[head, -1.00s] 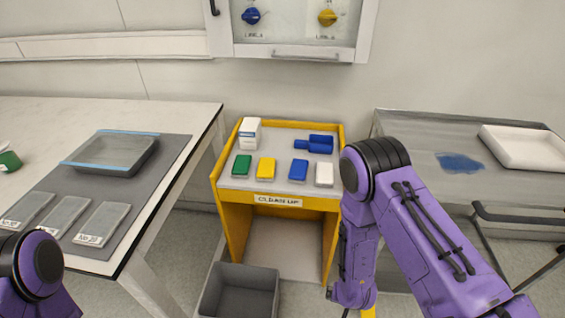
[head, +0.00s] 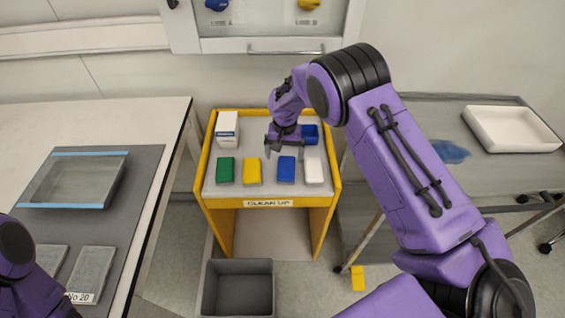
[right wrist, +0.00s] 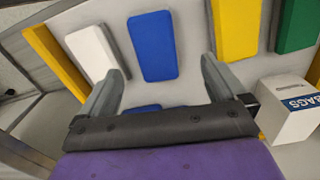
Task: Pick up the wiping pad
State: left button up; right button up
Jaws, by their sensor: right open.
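Coloured wiping pads lie in a row on the clean-up cart (head: 268,196): green (head: 225,170), yellow (head: 252,171), blue (head: 286,170) and white (head: 313,170). The frames do not show which one the task means. My right gripper (head: 285,149) is open and empty above the cart, just behind the blue pad. In the right wrist view the blue pad (right wrist: 152,46) lies beyond and between the open fingers (right wrist: 160,82), apart from them; the white pad (right wrist: 92,50) is to its left, the yellow pad (right wrist: 236,28) to its right. My left gripper is out of view.
A white bags box (head: 227,128) stands at the cart's back left. A blue object (head: 310,133) lies behind the pads, partly hidden by my arm. A grey bin (head: 237,287) is on the floor. The right table holds a blue spill (head: 450,151) and a white tray (head: 512,128).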

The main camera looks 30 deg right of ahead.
aim_at(286, 165)
jog(key=shift+s+d+f+p, duration=0.15)
jog(key=shift+s+f+p, duration=0.6)
jog(key=shift+s+f, duration=0.2)
jog(key=f, duration=0.1)
jog(key=w+f, duration=0.1)
jog(key=f, duration=0.1)
jog(key=w+f, duration=0.1)
jog(key=shift+d+f, duration=0.2)
jog(key=shift+f, duration=0.15)
jog(key=shift+s+r, duration=0.15)
jog(key=shift+r, duration=0.05)
jog(key=shift+s+r, duration=0.15)
jog(key=shift+s, duration=0.05)
jog(key=c, duration=1)
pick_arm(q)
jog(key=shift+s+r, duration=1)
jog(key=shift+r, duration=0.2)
pick_arm(e)
jog(key=shift+c, duration=0.7)
